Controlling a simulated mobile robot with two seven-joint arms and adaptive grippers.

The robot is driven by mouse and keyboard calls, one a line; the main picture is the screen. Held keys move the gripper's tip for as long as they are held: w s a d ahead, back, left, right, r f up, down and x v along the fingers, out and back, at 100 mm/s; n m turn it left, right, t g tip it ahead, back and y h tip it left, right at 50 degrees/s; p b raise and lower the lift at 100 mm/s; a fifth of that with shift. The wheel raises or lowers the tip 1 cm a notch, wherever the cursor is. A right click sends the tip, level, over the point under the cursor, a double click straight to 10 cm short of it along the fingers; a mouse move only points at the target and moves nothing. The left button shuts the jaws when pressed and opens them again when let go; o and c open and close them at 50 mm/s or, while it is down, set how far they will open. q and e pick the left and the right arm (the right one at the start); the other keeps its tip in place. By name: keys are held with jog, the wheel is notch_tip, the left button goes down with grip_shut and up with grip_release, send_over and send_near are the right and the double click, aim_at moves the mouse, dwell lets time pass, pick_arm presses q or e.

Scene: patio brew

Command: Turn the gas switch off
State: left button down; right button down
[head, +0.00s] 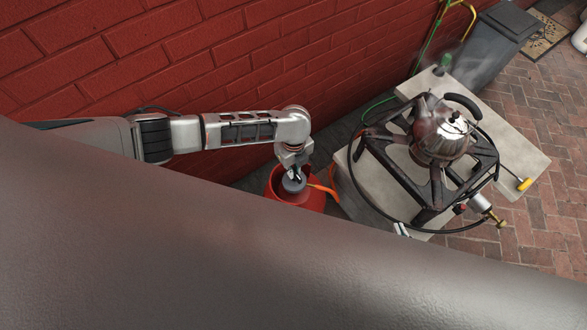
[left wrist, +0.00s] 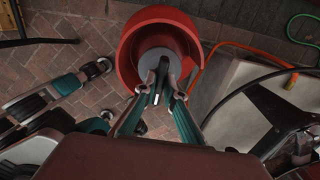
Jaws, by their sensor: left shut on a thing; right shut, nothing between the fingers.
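A red gas bottle (head: 312,199) with a round collar stands beside the low block. It also shows in the left wrist view (left wrist: 130,48), with a grey round regulator (left wrist: 163,56) inside the collar. My left gripper (head: 293,177) reaches down over the bottle. In the left wrist view its fingers (left wrist: 161,88) are shut on a small dark piece at the regulator, which looks like the gas switch; the fingers mostly hide it. Its exact turn cannot be told. An orange hose (head: 324,191) leaves the regulator.
A silver kettle (head: 440,128) stands on a black burner stand (head: 437,190) on the pale block (head: 522,158), with faint steam around it. A black hose loops beside the stand. The red brick wall (head: 230,50) is close behind my left arm. Brick paving (head: 550,215) lies right.

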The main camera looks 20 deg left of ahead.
pick_arm(q)
jog(key=m, duration=0.4)
jog(key=shift+f+m, duration=0.1)
jog(key=shift+m, duration=0.2)
jog(key=m, duration=0.4)
jog(key=shift+d+b, duration=0.1)
jog(key=shift+b, duration=0.25)
jog(key=c, duration=2.1)
grip_release()
jog(key=shift+c, duration=0.2)
